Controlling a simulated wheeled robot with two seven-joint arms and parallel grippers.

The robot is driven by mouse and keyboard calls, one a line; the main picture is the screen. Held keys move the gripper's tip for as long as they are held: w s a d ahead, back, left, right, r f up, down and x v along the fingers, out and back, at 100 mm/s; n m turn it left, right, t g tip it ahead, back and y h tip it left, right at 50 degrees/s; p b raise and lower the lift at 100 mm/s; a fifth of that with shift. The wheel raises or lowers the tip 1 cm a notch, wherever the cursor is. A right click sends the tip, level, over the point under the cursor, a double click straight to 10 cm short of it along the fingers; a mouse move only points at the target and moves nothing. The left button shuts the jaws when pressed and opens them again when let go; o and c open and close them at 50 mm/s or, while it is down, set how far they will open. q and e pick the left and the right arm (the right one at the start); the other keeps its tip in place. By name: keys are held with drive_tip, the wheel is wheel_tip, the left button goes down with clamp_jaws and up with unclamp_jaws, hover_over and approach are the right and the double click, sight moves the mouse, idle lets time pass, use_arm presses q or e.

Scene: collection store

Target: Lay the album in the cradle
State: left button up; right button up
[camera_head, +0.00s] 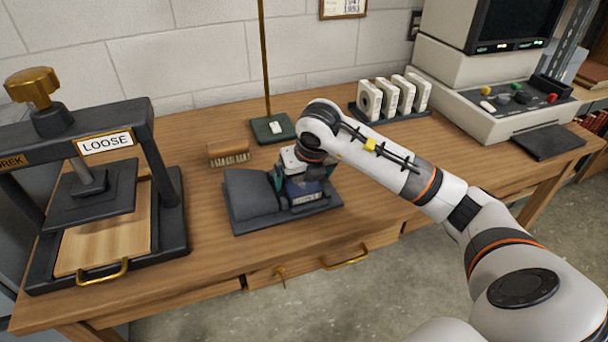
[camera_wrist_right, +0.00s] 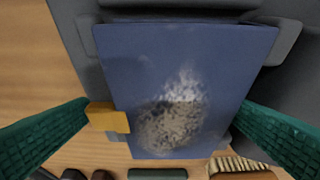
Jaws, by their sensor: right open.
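The album is blue with a pale mottled patch and a yellow clasp-like piece at its left edge; it fills the middle of the right wrist view (camera_wrist_right: 165,60). It lies on the dark grey cradle (camera_head: 246,192), against grey lips at its upper corners. In the head view the album (camera_head: 304,190) is on the cradle's right part, largely hidden by my gripper. My right gripper (camera_head: 299,180) is open, its green fingers on either side of the album in the wrist view (camera_wrist_right: 165,110), apart from its edges as far as I can tell. My left gripper is out of view.
A black press (camera_head: 172,200) marked LOOSE stands at left. A brush (camera_head: 228,152) and a green-based post (camera_head: 272,128) are behind the cradle. A rack of white items (camera_head: 392,98) and a console (camera_head: 500,100) stand at right. Bare wood lies around the cradle.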

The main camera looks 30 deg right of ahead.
drive_tip(key=shift+r, duration=0.15)
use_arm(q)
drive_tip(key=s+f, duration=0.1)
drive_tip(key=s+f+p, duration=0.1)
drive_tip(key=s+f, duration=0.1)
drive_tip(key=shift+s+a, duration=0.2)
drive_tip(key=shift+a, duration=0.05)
use_arm(e)
drive_tip(key=v, duration=1.1)
drive_tip(key=shift+s+r, duration=0.25)
drive_tip(key=shift+r, duration=0.1)
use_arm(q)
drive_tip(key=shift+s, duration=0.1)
